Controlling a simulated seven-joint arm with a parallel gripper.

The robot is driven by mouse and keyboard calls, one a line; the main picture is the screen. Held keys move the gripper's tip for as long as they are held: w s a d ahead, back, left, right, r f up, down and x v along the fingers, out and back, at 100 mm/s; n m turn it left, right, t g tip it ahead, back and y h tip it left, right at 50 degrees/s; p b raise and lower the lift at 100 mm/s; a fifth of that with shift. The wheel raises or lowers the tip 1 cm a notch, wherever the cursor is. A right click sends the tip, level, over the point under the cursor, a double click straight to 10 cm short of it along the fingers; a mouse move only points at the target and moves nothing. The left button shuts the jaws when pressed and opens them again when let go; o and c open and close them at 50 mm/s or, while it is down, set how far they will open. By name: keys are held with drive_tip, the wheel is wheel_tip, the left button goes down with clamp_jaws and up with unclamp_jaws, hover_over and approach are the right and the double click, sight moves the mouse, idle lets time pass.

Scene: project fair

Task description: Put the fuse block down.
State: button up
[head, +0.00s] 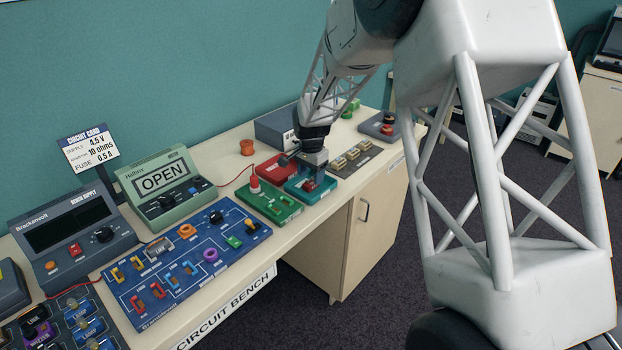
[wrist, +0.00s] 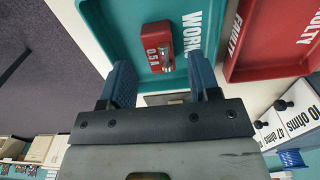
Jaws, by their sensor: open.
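The red fuse block (wrist: 157,40), marked 0.5 A, lies in the teal tray (wrist: 110,22) whose visible lettering begins "WORK". In the head view the block (head: 309,186) is a small red shape in the teal tray (head: 292,188), just below my gripper (head: 314,168). In the wrist view my gripper (wrist: 160,66) is open. Its two blue fingers stand apart, to either side of the block's near end, with visible gaps between. The block's underside is hidden.
A red tray (wrist: 275,62) marked FAULTY adjoins the teal tray. A green board (head: 270,205) with a red-topped part, a grey-brown rack (head: 353,160) and a blue circuit board (head: 185,268) are close by on the bench. A grey box (head: 275,128) stands behind.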

sight(312, 183)
wheel_tip(312, 183, up, 10)
idle(0.5)
drive_tip(key=shift+r, duration=0.1)
idle(0.6)
drive_tip(key=s+d+r+n, duration=0.1)
drive_tip(key=s+d+r, duration=0.25)
drive_tip(key=s, duration=0.45)
drive_tip(key=s+d+r+n+t, duration=0.15)
drive_tip(key=s+r, duration=0.25)
drive_tip(key=s, duration=0.4)
drive_tip(key=s+d+r+n, duration=0.2)
drive_tip(key=s+d+r, duration=0.2)
drive_tip(key=s, duration=0.4)
drive_tip(key=s+d+f+n, duration=0.1)
drive_tip(key=s+d+n, duration=0.1)
drive_tip(key=s, duration=1)
drive_tip(key=s+d+f+n+t, duration=0.1)
drive_tip(key=s+d+n, duration=0.1)
drive_tip(key=s, duration=1)
drive_tip(key=shift+s, duration=0.15)
drive_tip(key=shift+o, duration=0.3)
